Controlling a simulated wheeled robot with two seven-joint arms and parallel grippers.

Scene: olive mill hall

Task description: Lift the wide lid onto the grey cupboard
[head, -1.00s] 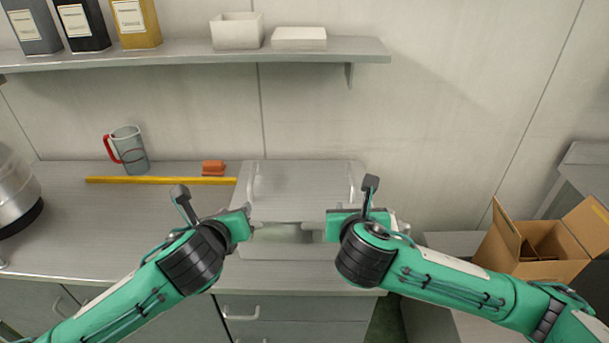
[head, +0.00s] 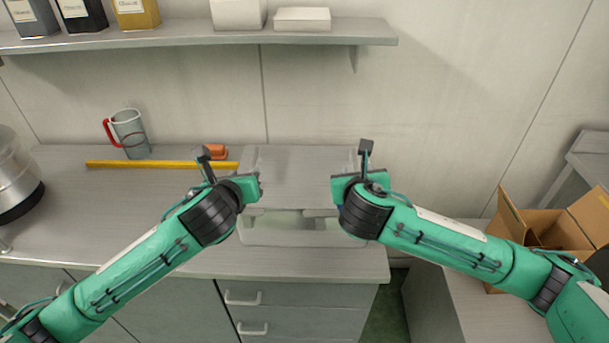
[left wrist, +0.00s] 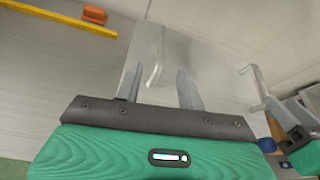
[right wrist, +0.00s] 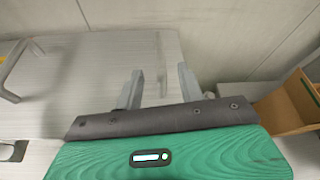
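The wide lid (head: 300,172) is a flat grey plate at the back of the counter, with an upright handle at each side. My left gripper (head: 256,186) is at its left side. In the left wrist view its fingers stand apart, with the left handle (left wrist: 156,62) between or just beyond the tips. My right gripper (head: 335,190) is at the right side. In the right wrist view its fingers are also apart near the lid's right handle (right wrist: 163,68); contact is unclear. A grey cupboard with drawers (head: 290,297) forms the counter's base; whether it is the task's cupboard is unclear.
A steel vessel (head: 15,175) is at far left. A shelf (head: 190,40) hangs above. A cardboard box (head: 535,225) stands open at right. The left counter is mostly clear.

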